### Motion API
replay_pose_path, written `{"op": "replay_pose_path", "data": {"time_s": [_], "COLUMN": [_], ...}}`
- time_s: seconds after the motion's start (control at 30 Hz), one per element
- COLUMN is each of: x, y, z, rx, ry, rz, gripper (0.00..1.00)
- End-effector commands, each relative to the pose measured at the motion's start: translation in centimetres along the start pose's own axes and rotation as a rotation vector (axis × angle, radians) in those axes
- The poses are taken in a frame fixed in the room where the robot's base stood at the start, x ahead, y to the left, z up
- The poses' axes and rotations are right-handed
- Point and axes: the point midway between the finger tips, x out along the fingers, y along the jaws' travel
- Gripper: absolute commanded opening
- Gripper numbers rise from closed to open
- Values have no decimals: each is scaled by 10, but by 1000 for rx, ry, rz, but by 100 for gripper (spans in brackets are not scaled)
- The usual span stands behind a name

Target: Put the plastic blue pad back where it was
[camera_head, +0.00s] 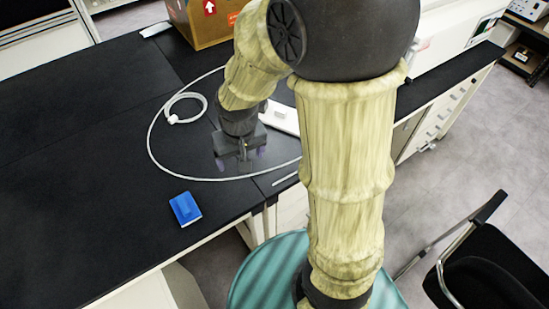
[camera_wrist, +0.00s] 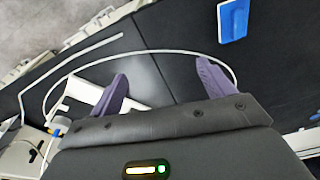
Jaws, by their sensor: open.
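The blue pad (camera_head: 185,208) lies flat on the black bench top near its front edge, with a raised darker blue part on it and a white edge below. It also shows at the top right of the wrist view (camera_wrist: 233,20). My gripper (camera_head: 240,160) is above the bench, to the right of and behind the pad in the head view, and apart from it. In the wrist view its two purple fingers (camera_wrist: 160,85) are spread wide with nothing between them.
A white tube (camera_head: 150,140) loops on the bench around the area below my gripper. A cardboard box (camera_head: 205,22) stands at the back. The bench left of the pad is clear. A black chair (camera_head: 480,265) stands on the floor at the right.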

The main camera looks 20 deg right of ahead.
Motion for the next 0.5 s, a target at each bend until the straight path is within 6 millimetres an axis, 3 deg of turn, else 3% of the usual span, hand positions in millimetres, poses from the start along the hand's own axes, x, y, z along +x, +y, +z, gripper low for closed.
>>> {"op": "replay_pose_path", "data": {"time_s": [0.03, 0.1, 0.2, 0.5], "x": [-8, -15, -20, -22], "y": [23, 44, 62, 68], "z": [13, 29, 45, 52], "rx": [31, 54, 73, 77], "ry": [24, 50, 73, 81], "rz": [8, 18, 30, 36], "gripper": [81, 81, 81, 81]}}
